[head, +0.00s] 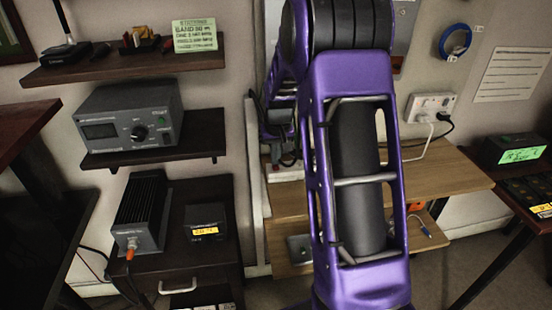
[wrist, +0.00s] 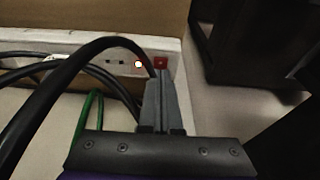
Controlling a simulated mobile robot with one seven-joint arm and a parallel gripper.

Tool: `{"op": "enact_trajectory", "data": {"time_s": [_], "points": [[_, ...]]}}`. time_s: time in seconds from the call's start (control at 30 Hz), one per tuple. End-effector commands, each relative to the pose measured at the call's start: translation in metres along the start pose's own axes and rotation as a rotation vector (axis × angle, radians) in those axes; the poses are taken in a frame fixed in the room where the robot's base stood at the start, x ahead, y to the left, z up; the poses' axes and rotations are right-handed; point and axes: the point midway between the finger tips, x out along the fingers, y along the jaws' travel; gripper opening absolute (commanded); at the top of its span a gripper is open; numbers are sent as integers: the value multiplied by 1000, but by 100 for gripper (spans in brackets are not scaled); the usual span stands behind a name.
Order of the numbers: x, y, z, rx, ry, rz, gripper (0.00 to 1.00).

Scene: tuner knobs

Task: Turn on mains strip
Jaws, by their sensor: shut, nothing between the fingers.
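The white mains strip (wrist: 112,66) runs across the upper part of the wrist view, along a wooden edge. A red switch (wrist: 161,62) sits near its right end, with a bright white spot (wrist: 138,63) ringed in reddish colour just left of it. My gripper (wrist: 158,82) is shut and empty. Its fingertips are just below the red switch in the picture; I cannot tell whether they touch it. Black cables cross the strip's left part. In the head view, my arm hides much of this area.
Thick black cables (wrist: 60,62) and a green cable (wrist: 88,115) lie left of my gripper. A dark object (wrist: 250,45) stands at the right. In the head view, a wooden desk (head: 445,178) and a wall socket (head: 432,105) with plugs are right of my arm.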

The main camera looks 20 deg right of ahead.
Motion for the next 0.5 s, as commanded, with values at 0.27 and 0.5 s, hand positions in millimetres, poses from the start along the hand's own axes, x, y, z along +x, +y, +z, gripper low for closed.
{"op": "enact_trajectory", "data": {"time_s": [0.27,0.5], "points": [[-4,0,-1,0,1,0,0],[-40,-2,-10,-1,2,0,0]]}}
